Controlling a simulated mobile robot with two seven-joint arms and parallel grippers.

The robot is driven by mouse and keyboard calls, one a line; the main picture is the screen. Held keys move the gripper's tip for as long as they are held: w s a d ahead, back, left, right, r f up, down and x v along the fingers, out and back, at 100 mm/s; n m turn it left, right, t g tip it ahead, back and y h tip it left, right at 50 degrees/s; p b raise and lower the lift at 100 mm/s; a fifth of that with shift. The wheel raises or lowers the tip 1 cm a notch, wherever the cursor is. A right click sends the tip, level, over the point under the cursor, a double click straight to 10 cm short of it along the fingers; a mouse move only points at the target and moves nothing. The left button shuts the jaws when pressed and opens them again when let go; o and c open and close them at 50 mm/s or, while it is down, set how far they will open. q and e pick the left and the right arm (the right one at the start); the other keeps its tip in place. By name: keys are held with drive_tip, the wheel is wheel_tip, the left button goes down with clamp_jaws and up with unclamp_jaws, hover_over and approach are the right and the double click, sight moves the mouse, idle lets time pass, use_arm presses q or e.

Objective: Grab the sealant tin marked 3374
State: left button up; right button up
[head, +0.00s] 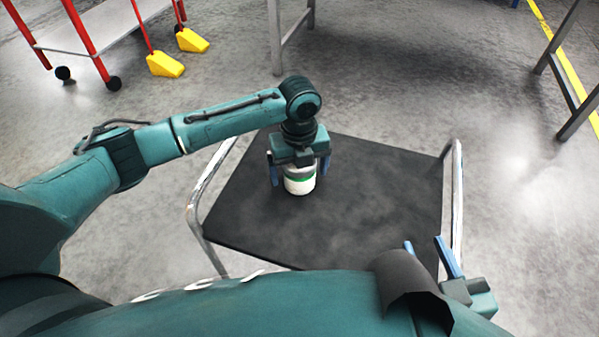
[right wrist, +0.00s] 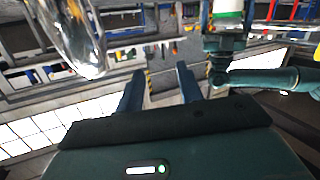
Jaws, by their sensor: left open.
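A white tin with a green band (head: 300,184) stands upright on the black top of a small table (head: 370,200). No number on it can be read. My left gripper (head: 298,170) is directly above it, pointing down and open, with one blue finger on each side of the tin. Its upper part is hidden by the gripper. The tin also shows at the top of the right wrist view (right wrist: 229,15). My right gripper (head: 430,255) is at the table's near right corner, its fingers apart and empty; they also show in the right wrist view (right wrist: 160,88).
The table has a bent chrome tube frame (head: 458,190) at its sides. The rest of its visible top is bare. A red-framed trolley (head: 90,30) and yellow wedges (head: 165,65) are on the floor at back left. Grey metal legs (head: 560,70) stand at back right.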

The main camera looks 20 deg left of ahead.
use_arm(q)
drive_tip(key=shift+c, duration=0.4)
drive_tip(key=shift+r, duration=0.1)
drive_tip(key=c, duration=1.2)
